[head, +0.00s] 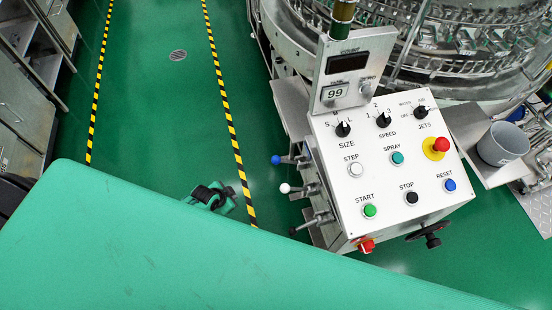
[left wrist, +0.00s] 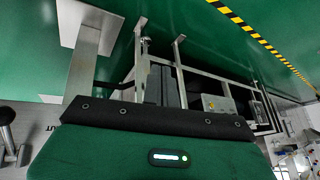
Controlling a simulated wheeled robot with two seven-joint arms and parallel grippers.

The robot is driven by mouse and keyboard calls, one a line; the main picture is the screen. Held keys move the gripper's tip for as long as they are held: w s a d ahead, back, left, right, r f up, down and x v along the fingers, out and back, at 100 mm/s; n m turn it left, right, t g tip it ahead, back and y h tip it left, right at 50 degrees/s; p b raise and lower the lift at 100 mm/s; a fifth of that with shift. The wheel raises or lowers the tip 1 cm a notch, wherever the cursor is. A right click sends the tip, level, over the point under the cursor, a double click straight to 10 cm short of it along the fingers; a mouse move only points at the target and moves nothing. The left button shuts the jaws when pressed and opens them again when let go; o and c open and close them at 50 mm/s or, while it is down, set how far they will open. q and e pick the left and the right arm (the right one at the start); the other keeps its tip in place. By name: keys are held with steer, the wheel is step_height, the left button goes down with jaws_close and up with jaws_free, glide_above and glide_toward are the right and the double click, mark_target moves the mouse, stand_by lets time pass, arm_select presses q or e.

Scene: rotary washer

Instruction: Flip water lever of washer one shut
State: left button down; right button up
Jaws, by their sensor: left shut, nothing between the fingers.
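The washer's control panel (head: 380,165) is white and stands right of centre in the head view. Three levers come out of its left side: one with a blue knob (head: 276,160), one with a white knob (head: 285,188) and one with a dark knob (head: 293,231). I cannot read which is the water lever. My left gripper (head: 210,197), dark and green, is left of the levers and apart from them. It is shut and empty, partly hidden by the green surface in front. My right gripper is not in view.
The round metal washer (head: 470,45) stands behind the panel. A red-and-yellow button (head: 440,145) is on the panel's right. A grey bucket (head: 502,144) sits on a metal shelf at right. Metal cabinets (head: 20,100) line the left. Green floor between them is clear.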

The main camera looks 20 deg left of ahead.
arm_select(q)
steer(key=w+d+r+m+h, duration=0.1)
steer(key=d+r+m, duration=0.2)
steer(key=r, duration=0.6)
steer(key=w+d+r+m+h, duration=0.2)
steer(key=d+r+m, duration=0.1)
steer(key=r, duration=0.6)
steer(key=w+d+r+m+h, duration=0.2)
steer(key=d+r, duration=0.3)
steer(key=r, duration=0.4)
steer(key=shift+w+r+m+b, duration=0.25)
steer(key=shift+r+m+b, duration=0.05)
steer(key=shift+m+b, duration=0.15)
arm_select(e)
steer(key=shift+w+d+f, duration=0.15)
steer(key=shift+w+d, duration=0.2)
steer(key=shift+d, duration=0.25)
